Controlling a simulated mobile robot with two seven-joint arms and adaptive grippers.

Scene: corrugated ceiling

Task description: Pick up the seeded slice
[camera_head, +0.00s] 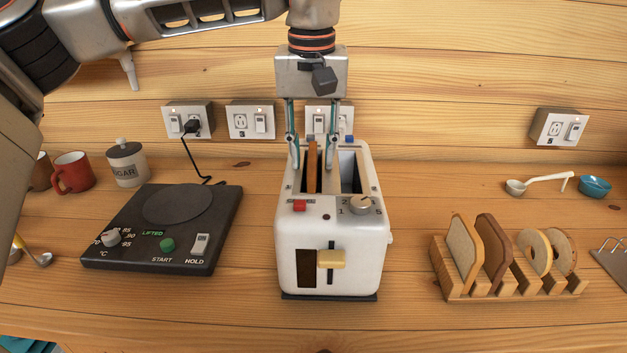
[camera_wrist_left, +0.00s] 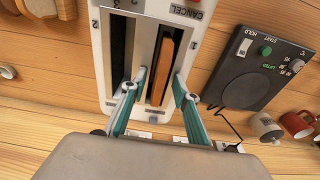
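The white toaster (camera_head: 330,250) stands in the middle of the counter. A brown slice (camera_head: 312,168) sticks up from its left slot in the head view; it also shows in the left wrist view (camera_wrist_left: 166,68). The toaster's other slot (camera_wrist_left: 122,50) looks empty. My left gripper (camera_head: 312,160) is open above the toaster, pointing down, one finger on each side of the slice, with gaps visible. I cannot make out seeds on the slice in the toaster.
A dark hot plate (camera_head: 165,225) stands left of the toaster, its cord running to a wall socket (camera_head: 188,122). A red mug (camera_head: 74,172) and a sugar jar (camera_head: 127,162) stand behind it. A scoop (camera_head: 540,182) and blue cup (camera_head: 594,187) lie back right.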

